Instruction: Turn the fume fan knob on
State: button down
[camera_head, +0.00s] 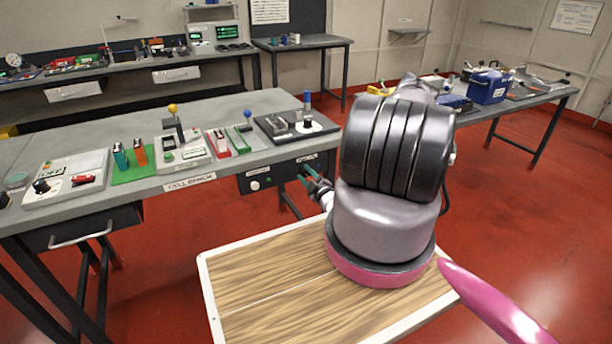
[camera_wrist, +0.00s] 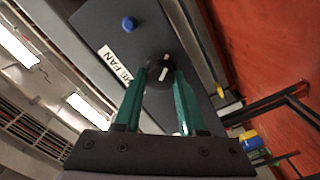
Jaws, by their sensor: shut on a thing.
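The fume fan knob (camera_wrist: 161,73) is a dark round knob with a white pointer mark, seen in the wrist view on a dark panel beside a white label (camera_wrist: 113,65) that partly reads "ME FAN". The pointer mark stands slightly tilted from upright in that view. My gripper (camera_wrist: 163,80) has teal fingers, one on each side of the knob, shut on it. In the head view my gripper (camera_head: 312,180) reaches the front of the dark panel (camera_head: 276,175) under the bench's right end. The knob is not clearly visible there.
A blue button (camera_wrist: 128,23) sits on the same panel. Above it, the grey bench (camera_head: 235,108) carries several small devices, including a black tray (camera_head: 272,125) near the right corner. A wood-topped surface (camera_head: 265,290) lies below my arm. Red floor is open to the right.

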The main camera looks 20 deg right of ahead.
jog(key=n, duration=0.5)
jog(key=shift+a+f+n, duration=0.1)
jog(key=shift+n, duration=0.2)
jog(key=n, duration=0.5)
jog(key=shift+f, duration=0.1)
jog(key=shift+n, duration=0.3)
jog(key=shift+c, duration=2.3)
grip_release()
jog(key=shift+s, duration=0.15)
jog(key=s, duration=1)
jog(key=shift+s+d, duration=0.25)
jog(key=shift+s, duration=0.05)
